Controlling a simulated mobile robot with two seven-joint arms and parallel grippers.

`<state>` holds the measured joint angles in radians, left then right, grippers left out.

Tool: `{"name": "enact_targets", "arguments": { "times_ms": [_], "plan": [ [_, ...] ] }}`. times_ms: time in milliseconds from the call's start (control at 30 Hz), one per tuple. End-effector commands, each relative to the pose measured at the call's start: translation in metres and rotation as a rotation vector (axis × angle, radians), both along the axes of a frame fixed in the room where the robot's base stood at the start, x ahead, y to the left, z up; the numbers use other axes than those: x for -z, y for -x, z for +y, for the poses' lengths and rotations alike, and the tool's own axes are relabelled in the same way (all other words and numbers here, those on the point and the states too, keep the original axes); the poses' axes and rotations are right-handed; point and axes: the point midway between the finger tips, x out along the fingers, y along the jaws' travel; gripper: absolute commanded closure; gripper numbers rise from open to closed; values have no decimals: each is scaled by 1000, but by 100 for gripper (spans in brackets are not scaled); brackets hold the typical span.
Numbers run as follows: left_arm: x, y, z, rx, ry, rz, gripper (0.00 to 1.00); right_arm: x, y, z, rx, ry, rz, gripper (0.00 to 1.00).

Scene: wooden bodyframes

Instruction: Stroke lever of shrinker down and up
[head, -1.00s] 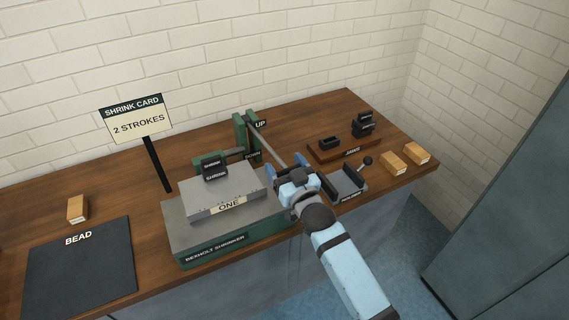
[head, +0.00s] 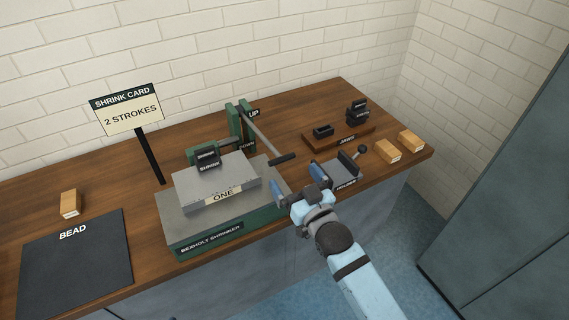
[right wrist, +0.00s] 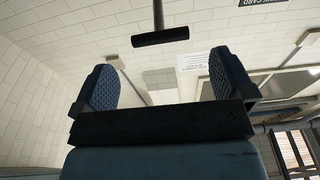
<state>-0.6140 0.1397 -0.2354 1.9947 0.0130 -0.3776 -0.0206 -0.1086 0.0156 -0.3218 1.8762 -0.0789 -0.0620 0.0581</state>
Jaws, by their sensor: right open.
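The shrinker (head: 225,235) is a green and grey machine on the wooden bench, with a grey plate marked ONE (head: 215,185) on top. Its lever (head: 262,138) is a grey bar running from a green post, near the UP label, to a black grip (head: 282,159). My right gripper (head: 292,183) is open and empty, just in front of and below the grip, apart from it. In the right wrist view the black grip (right wrist: 160,37) lies beyond the two open blue fingers (right wrist: 160,88). My left gripper is not in view.
A card reading 2 STROKES (head: 128,112) stands on a black post behind left. A grey holder (head: 335,168) sits right of my gripper. A tray with black jaws (head: 338,136) and two wooden blocks (head: 388,150) are further right. A dark BEAD mat (head: 75,262) lies left.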

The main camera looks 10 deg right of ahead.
Motion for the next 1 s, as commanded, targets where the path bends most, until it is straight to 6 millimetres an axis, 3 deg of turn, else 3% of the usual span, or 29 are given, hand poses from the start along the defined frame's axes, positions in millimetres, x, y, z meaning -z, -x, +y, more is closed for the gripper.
{"name": "enact_targets", "arguments": {
  "times_ms": [100, 300, 1000],
  "plan": [
    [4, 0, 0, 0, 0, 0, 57, 5, 24, -8, 0, 1, 1, 0],
    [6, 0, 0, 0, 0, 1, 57, 8, 49, -16, 0, 0, 1, 0],
    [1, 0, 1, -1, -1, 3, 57, 11, 59, -20, 3, 7, 27, 0]
  ]
}}
